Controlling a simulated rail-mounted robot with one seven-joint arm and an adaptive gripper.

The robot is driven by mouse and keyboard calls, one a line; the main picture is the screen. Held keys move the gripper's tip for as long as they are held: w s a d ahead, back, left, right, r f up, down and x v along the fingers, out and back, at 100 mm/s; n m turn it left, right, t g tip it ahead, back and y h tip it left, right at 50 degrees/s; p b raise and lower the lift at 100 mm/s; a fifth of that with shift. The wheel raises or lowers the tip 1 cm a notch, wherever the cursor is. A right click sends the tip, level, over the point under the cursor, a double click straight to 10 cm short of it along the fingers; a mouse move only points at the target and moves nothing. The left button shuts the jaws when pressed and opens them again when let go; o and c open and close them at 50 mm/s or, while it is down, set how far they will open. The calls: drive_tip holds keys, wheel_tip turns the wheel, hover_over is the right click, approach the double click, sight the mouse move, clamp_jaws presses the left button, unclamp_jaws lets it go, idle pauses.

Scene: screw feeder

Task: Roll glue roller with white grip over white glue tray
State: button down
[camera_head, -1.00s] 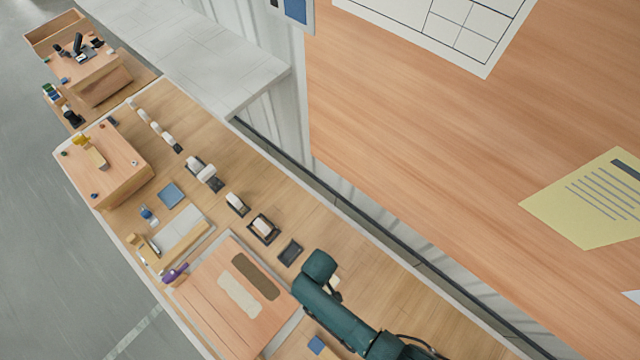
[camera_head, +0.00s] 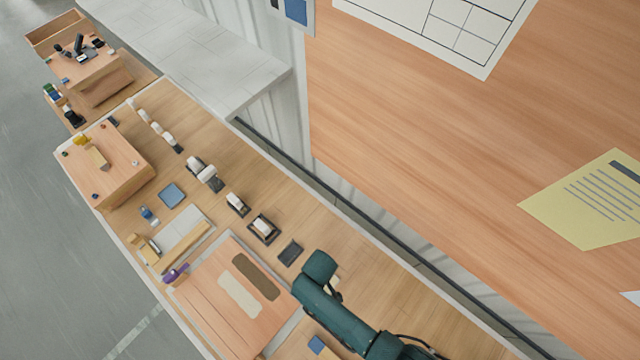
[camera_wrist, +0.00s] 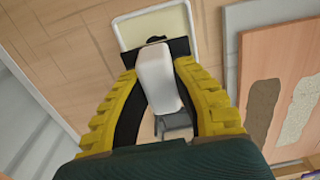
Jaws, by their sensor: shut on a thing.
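My gripper (camera_wrist: 158,75) has yellow ribbed fingers and is shut on the white grip (camera_wrist: 158,80) of the glue roller in the wrist view. A dark cross-piece shows at the grip's far end; the roller's rolling part is not clearly visible. The white-rimmed glue tray (camera_wrist: 153,28), with a pale cream inside, lies just beyond that far end. The roller's dark end overlaps the tray's near edge in the picture; I cannot tell whether they touch. In the head view my teal arm reaches over the workbench and hides most of my gripper.
A wooden panel with a dark patch and a pale patch lies beside the tray (camera_wrist: 292,50); it also shows in the head view (camera_head: 205,310). A grey object (camera_wrist: 175,122) sits beneath the grip. Several small holders line the bench, including an empty dark one (camera_head: 290,253).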

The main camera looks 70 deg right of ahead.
idle(0.3)
wheel_tip(320, 180, up, 7)
drive_tip(key=p, duration=0.7)
drive_tip(key=shift+r, duration=0.2)
drive_tip(key=shift+f, duration=0.15)
drive_tip(key=w+a+r+n+p, duration=0.45)
drive_tip(key=w+a+r, duration=0.55)
drive_tip(key=w+r, duration=0.25)
drive_tip(key=a+r+p, duration=0.2)
drive_tip(key=a+r, duration=0.3)
drive_tip(key=r, duration=0.6)
drive_tip(key=shift+w+a+r, duration=0.2)
drive_tip(key=shift+w, duration=0.1)
